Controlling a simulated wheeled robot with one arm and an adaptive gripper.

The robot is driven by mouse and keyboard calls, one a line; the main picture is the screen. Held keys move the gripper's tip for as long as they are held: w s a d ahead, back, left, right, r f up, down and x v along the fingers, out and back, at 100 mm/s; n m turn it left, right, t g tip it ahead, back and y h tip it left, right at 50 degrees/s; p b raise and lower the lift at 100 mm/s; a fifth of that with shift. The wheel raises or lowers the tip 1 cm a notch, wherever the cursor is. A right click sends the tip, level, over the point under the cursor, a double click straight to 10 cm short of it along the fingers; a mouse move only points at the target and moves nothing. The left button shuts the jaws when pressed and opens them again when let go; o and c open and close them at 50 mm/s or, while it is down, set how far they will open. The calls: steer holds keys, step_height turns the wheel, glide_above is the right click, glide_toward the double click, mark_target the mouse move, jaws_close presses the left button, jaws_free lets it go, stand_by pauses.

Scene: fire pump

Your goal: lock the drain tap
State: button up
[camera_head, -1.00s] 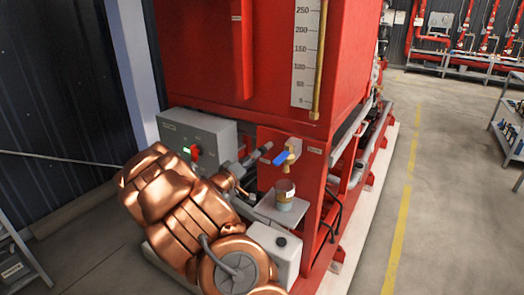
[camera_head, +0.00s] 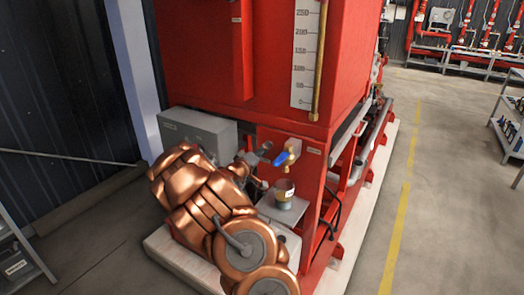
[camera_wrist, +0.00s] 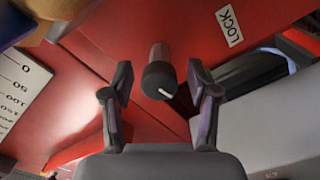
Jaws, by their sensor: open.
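The drain tap (camera_head: 292,152) is brass with a blue lever and sits on the red panel in the head view. Part of its blue lever (camera_wrist: 70,18) shows at the top left of the wrist view. A dark round knob (camera_wrist: 158,80) with a white mark stands out from the red panel, near a white LOCK label (camera_wrist: 230,27). My gripper (camera_wrist: 160,74) is open, with one finger on each side of the knob and visible gaps. In the head view my gripper (camera_head: 262,166) is left of the tap, partly hidden by my arm.
A cup-like container (camera_head: 285,190) stands on a small grey shelf (camera_head: 281,211) below the tap. A grey control box (camera_head: 198,135) is behind my arm. A white level scale (camera_head: 304,55) is above.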

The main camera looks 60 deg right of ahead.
jaws_close()
stand_by(0.6)
steer(key=shift+f+b, duration=0.1)
steer(key=shift+b, duration=0.25)
steer(key=m+b, duration=0.4)
steer(key=shift+f, duration=0.1)
steer(key=m+b, duration=1.1)
steer(key=shift+m, duration=0.3)
steer(key=shift+r+m+b, duration=0.15)
steer(key=shift+m+b, duration=0.8)
steer(key=shift+m, duration=0.15)
steer(key=shift+r+m+b, duration=0.1)
steer(key=shift+m+b, duration=0.8)
steer(key=shift+m, duration=0.2)
steer(key=shift+s, duration=0.1)
